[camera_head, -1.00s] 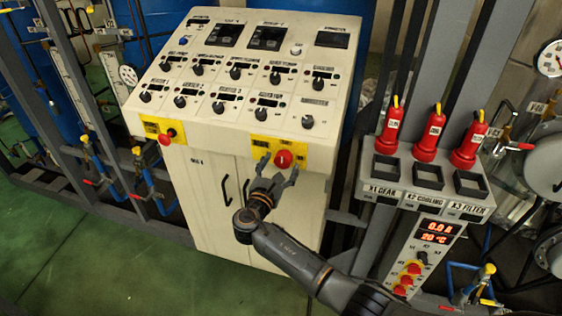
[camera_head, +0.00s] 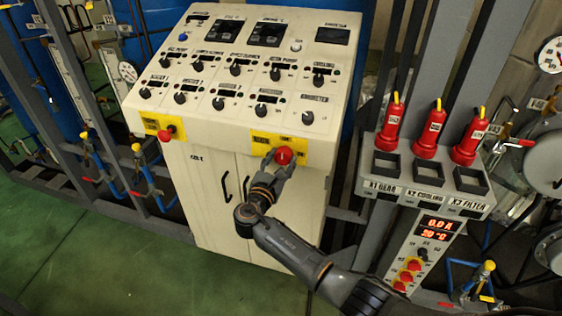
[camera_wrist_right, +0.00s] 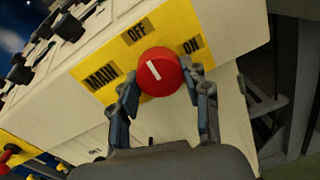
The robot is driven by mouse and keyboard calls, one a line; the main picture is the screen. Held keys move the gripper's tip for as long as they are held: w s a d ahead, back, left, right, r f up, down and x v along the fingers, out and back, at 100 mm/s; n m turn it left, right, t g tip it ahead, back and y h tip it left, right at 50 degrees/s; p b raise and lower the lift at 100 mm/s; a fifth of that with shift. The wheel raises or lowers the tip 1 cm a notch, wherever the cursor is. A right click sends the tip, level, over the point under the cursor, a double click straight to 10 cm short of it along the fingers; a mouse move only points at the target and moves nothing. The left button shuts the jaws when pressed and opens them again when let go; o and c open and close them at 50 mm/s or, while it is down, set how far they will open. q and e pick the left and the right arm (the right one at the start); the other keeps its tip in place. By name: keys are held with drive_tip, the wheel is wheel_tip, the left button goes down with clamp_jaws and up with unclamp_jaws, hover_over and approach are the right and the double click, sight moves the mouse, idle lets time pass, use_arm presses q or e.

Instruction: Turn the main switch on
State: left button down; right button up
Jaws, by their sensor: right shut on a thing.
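The main switch is a round red knob (camera_head: 283,156) with a white mark, on a yellow plate (camera_head: 262,141) at the front right of the control cabinet's panel. In the right wrist view the knob (camera_wrist_right: 160,71) sits on the yellow plate (camera_wrist_right: 112,77) reading MAIN, OFF and ON. Its white mark points up and left, towards the OFF label (camera_wrist_right: 137,33); the ON label (camera_wrist_right: 191,46) is to the right. My right gripper (camera_head: 275,167) is shut on the knob, one finger at each side; it also shows in the right wrist view (camera_wrist_right: 164,91). My left gripper is not in view.
The beige cabinet (camera_head: 200,205) carries several black knobs and displays. Another red knob (camera_head: 167,134) on a yellow plate is at its left. Red plugs (camera_head: 430,130) stand over a grey socket box (camera_head: 420,180) at the right. Green floor is free at lower left.

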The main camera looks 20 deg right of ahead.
drive_tip(key=m+b, duration=0.5)
drive_tip(key=m, duration=0.1)
drive_tip(key=shift+f+b, duration=0.15)
drive_tip(key=shift+b, duration=0.25)
drive_tip(key=m+b, duration=0.6)
drive_tip(key=shift+a+m+y, duration=0.1)
drive_tip(key=shift+m+y, duration=0.2)
drive_tip(key=shift+r+m+b, duration=0.2)
drive_tip(key=shift+m+b, duration=0.85)
drive_tip(key=shift+m, duration=0.1)
drive_tip(key=shift+r+m+b, duration=0.15)
drive_tip(key=shift+m+b, duration=0.9)
drive_tip(key=shift+m, duration=0.1)
drive_tip(key=o, duration=1.2)
drive_tip(key=shift+c, duration=0.2)
drive_tip(key=shift+r, duration=0.1)
